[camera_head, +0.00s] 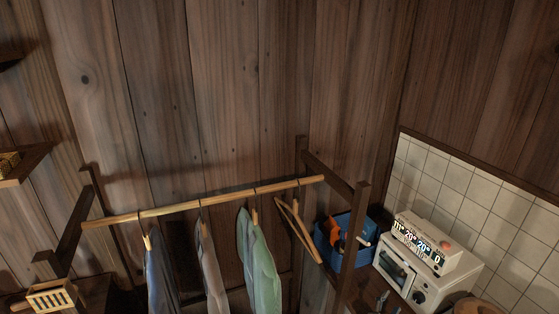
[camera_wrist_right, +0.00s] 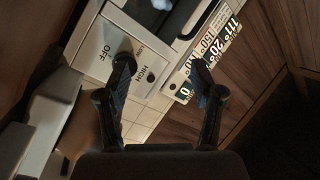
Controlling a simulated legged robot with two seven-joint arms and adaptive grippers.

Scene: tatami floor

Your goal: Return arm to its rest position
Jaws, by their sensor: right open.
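My right gripper (camera_wrist_right: 163,78) is open in the right wrist view, its two dark fingers spread with nothing between them. The white toaster oven's panel (camera_wrist_right: 112,50), with OFF and HIGH printed on it, lies beyond the fingers; I cannot tell whether they touch it. In the head view only small dark tips of my right gripper (camera_head: 388,303) show at the bottom edge, below the white toaster oven (camera_head: 428,292). Most of my right arm is out of frame there. My left gripper is in neither view.
A wooden clothes rail (camera_head: 210,204) with several hangers and garments stands in the middle. A number-card box (camera_head: 432,246) stands on the oven. A tiled wall (camera_head: 470,195) rises behind.

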